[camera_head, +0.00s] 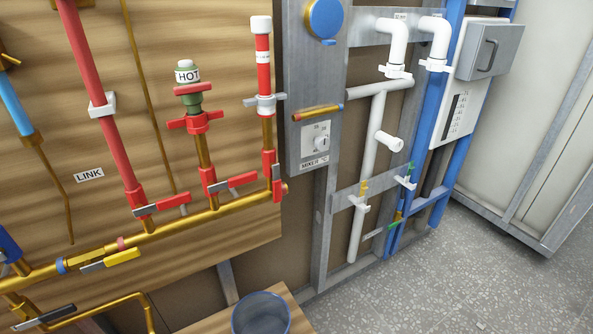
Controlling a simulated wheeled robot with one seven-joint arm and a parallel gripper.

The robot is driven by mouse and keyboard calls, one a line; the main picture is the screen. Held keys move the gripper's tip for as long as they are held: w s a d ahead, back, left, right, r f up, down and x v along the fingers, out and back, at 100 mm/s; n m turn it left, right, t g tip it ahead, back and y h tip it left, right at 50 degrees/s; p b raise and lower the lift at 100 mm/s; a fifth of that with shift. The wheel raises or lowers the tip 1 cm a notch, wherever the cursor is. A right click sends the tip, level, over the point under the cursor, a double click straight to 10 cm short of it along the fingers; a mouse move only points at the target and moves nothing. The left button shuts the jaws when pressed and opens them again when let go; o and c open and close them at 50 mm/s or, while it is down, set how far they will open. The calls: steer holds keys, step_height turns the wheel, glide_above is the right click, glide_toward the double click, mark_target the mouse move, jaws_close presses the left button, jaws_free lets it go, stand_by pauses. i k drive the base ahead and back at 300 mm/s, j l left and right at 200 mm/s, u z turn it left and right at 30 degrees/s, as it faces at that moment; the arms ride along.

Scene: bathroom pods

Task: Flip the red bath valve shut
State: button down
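Three red-handled valves sit on the brass pipework of the wooden panel. The left red lever (163,208) lies crosswise under a red pipe (88,60). The middle red lever (236,184) lies crosswise under the riser marked HOT. The right red lever (277,183) stands upright, in line with its riser, below a red pipe with a white cap (262,60). A small label on that right pipe is too small to read, so I cannot tell for sure which lever is the bath valve. My gripper is not in view.
A yellow-handled valve (110,259) and a black-handled one (45,318) sit lower left. A blue-grey bucket (261,315) stands below the panel. A grey metal post with a switch box (316,145) rises right of the right riser. Open speckled floor (420,285) lies at right.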

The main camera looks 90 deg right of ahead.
mark_target(277, 184)
steer(key=k+l, duration=1.05)
steer(key=k, duration=0.15)
